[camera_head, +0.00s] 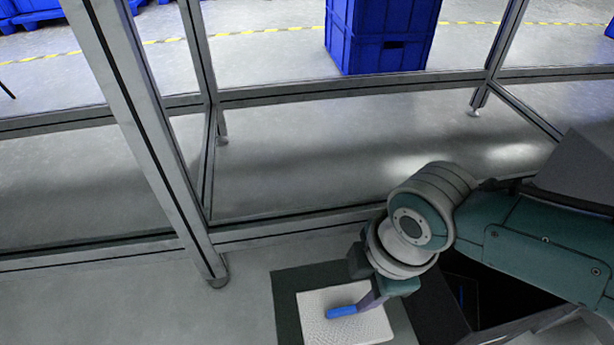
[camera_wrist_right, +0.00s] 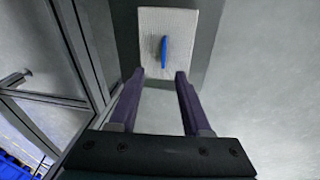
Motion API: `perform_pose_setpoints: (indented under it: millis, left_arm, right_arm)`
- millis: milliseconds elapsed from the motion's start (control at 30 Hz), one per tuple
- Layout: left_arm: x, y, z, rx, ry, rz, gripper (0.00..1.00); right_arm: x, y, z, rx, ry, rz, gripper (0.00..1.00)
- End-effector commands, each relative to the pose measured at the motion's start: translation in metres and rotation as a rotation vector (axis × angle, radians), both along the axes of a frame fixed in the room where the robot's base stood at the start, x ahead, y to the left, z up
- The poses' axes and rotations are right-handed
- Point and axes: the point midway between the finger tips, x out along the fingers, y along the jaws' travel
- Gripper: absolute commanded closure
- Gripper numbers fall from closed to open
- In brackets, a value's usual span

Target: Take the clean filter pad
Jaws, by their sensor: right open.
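The filter pad (camera_head: 318,329) is a white, textured rectangle with a raised blue tab (camera_head: 341,312) near its middle. It lies on a dark green-grey panel (camera_head: 286,297) low in the head view. In the right wrist view the pad (camera_wrist_right: 150,27) is at the top, with the blue tab (camera_wrist_right: 164,54) standing out from it. My right gripper (camera_head: 371,300) is open, its fingers pointing at the pad close to the tab. In the wrist view the gap between the fingertips (camera_wrist_right: 161,77) is empty, in line with the tab. My left gripper is out of view.
A metal frame with a thick post (camera_head: 150,130) and low rails (camera_head: 350,88) stands left of and behind the pad. A blue crate (camera_head: 378,35) stands beyond it. A dark, open-looking space (camera_head: 505,300) lies right of the pad, below my right arm.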

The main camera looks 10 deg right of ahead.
Motion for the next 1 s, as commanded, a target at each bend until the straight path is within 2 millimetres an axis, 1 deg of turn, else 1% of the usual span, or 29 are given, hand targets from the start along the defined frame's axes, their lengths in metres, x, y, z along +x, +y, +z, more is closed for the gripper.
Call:
perform_pose_setpoints:
  millis: [33,167,333,400,567,833,900,1000]
  left_arm:
    - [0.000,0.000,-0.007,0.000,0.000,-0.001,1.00]
    - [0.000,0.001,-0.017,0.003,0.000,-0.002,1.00]
    - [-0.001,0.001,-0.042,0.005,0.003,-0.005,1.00]
    - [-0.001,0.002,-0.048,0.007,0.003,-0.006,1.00]
    - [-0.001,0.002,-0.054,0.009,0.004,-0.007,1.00]
    - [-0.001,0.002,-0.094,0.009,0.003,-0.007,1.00]
    - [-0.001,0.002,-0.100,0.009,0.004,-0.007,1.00]
    - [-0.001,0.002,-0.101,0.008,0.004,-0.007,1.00]
  right_arm:
    - [0.001,-0.001,-0.007,-0.004,0.001,0.002,0.52]
    - [0.003,-0.001,-0.019,-0.006,0.001,0.004,0.52]
    - [0.006,0.002,-0.045,-0.005,0.000,0.004,0.52]
    - [0.007,0.003,-0.051,-0.005,0.000,0.004,0.52]
    - [0.008,0.004,-0.057,-0.006,0.000,0.004,0.52]
    - [0.012,0.011,-0.096,-0.005,0.001,0.003,0.52]
    - [0.013,0.012,-0.102,-0.005,0.000,0.003,0.52]
    - [0.014,0.012,-0.102,-0.005,0.000,0.003,0.52]
